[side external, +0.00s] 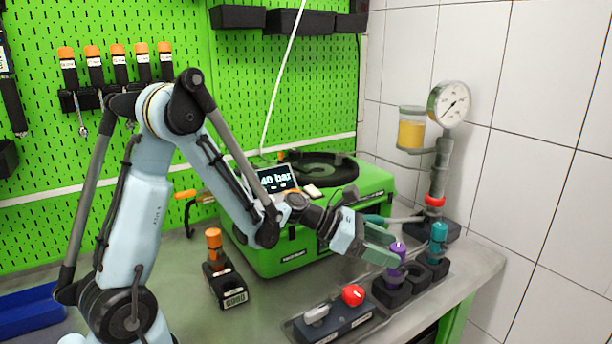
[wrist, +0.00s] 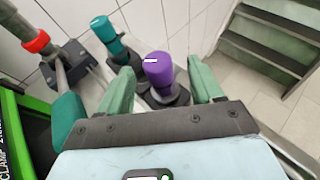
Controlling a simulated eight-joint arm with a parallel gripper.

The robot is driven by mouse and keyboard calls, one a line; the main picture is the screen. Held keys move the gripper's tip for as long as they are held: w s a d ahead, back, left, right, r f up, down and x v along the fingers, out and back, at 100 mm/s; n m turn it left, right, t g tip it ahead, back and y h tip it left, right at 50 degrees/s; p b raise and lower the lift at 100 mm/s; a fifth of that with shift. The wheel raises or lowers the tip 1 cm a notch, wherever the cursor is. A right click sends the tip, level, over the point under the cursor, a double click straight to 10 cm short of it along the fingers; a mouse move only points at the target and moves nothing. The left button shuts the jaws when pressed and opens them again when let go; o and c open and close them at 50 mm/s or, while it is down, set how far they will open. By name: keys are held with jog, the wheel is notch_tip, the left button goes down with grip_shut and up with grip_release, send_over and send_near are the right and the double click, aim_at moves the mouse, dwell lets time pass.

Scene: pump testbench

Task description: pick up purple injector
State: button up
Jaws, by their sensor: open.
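The purple injector (side external: 397,252) stands upright in a black holder at the right end of the bench in the side view. It also shows in the wrist view (wrist: 159,68), between the two green fingers. My gripper (side external: 384,246) is open, with its fingers close to the injector's upper part. In the wrist view my gripper (wrist: 164,88) has one finger on each side of the purple cap, with gaps visible.
A teal injector (side external: 438,238) stands in a holder behind the purple one, with an empty-looking holder between. A gauge pipe (side external: 440,165) rises behind. A control box (side external: 335,318) with a red knob (side external: 353,295) sits in front. The green machine (side external: 285,245) is at left.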

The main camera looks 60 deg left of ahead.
jog(key=x, duration=0.4)
jog(key=shift+w+d, duration=0.2)
jog(key=shift+w, duration=0.2)
jog(key=shift+c, duration=0.5)
grip_shut()
